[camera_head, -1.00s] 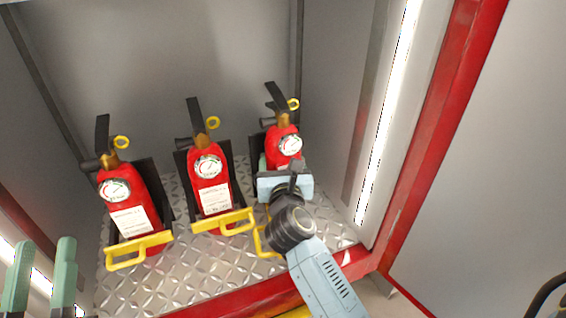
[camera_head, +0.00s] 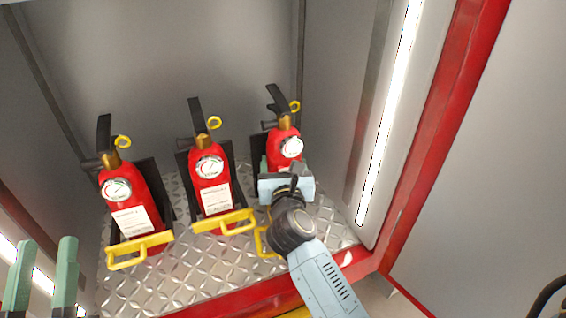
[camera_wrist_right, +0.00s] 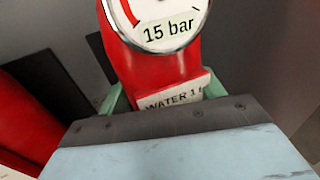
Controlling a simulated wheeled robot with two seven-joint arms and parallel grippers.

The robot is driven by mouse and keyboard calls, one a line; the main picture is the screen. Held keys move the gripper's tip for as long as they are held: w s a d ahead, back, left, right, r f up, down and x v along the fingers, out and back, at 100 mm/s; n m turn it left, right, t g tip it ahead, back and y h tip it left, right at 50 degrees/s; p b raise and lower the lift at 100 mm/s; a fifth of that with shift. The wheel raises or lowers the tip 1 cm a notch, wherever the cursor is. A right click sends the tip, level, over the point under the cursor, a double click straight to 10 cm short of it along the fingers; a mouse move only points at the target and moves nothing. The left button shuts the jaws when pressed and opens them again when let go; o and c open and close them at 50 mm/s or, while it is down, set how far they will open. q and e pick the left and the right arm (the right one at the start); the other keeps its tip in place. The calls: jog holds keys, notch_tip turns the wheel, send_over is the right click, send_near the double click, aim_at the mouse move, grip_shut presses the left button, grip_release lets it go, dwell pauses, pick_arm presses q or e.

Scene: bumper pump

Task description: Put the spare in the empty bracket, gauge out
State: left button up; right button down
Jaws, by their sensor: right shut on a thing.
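The spare, a red extinguisher (camera_head: 281,151), stands in the rightmost black bracket (camera_head: 257,150), with its white gauge (camera_head: 291,148) facing out. My right gripper (camera_head: 285,172) is shut on its body below the gauge, approached from the front. In the right wrist view the green fingers lie on both sides of the red body (camera_wrist_right: 160,70), under the gauge (camera_wrist_right: 158,18) and over a white label. This bracket's yellow clasp (camera_head: 262,242) hangs low, partly hidden by my wrist. Whether the spare touches the bracket's back is hidden. My left gripper (camera_head: 42,275) is open and empty at lower left.
Two more red extinguishers, left (camera_head: 128,200) and middle (camera_head: 211,180), stand in brackets with yellow clasps across their fronts, gauges out. The diamond-plate floor (camera_head: 200,270) is clear in front. A light strip (camera_head: 388,115) and red frame (camera_head: 435,130) bound the right side.

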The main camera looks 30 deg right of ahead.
jog(key=shift+c, duration=1.9)
grip_release()
jog(key=shift+r, duration=0.3)
jog(key=shift+o, duration=1)
jog(key=shift+f, duration=0.1)
jog(key=shift+s+f, duration=0.1)
jog(key=shift+f, duration=0.35)
jog(key=shift+s+a+r, duration=0.1)
jog(key=shift+s+a, duration=0.05)
jog(key=shift+s, duration=0.25)
pick_arm(q)
notch_tip(320, 180, down, 7)
jog(key=w+g+y+p, duration=0.1)
jog(key=g, duration=0.3)
jog(key=shift+w+a+r+g+y+p, duration=0.15)
jog(key=shift+w+a+g+y+p, duration=0.15)
jog(key=shift+a+p, duration=0.1)
pick_arm(e)
jog(key=v, duration=1.2)
jog(key=shift+s+a+r, duration=0.15)
jog(key=shift+s+r, duration=0.05)
jog(key=shift+r, duration=0.1)
